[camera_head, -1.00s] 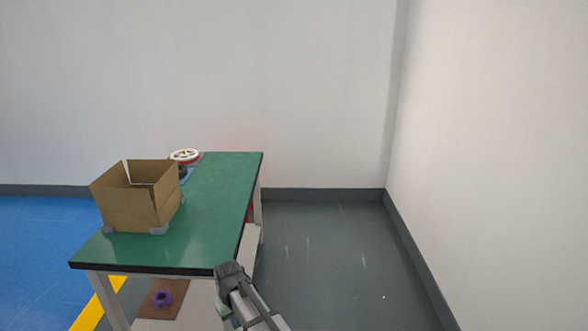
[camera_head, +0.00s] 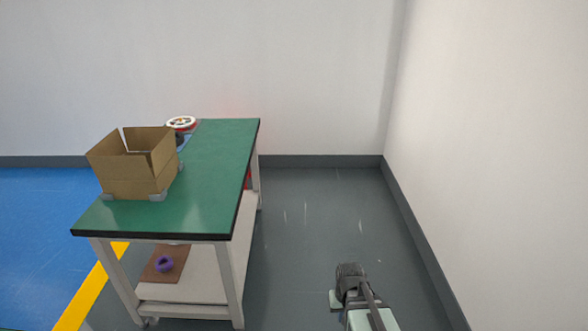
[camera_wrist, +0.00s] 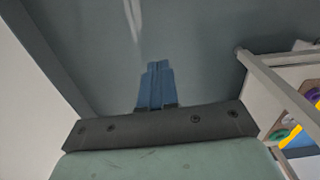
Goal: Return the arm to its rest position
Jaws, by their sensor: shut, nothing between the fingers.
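My gripper (camera_head: 350,272) is at the bottom right of the head view, over the bare floor to the right of the green-topped table (camera_head: 215,190). It is apart from the table. In the wrist view, the blue fingers (camera_wrist: 156,84) are together with nothing between them, against the grey floor.
An open cardboard box (camera_head: 135,180) stands on the table's left side, with a white and red round item (camera_head: 181,123) behind it. A purple ring (camera_head: 164,264) lies on a brown board on the lower shelf. A white wall (camera_head: 500,150) stands right; floor between is clear.

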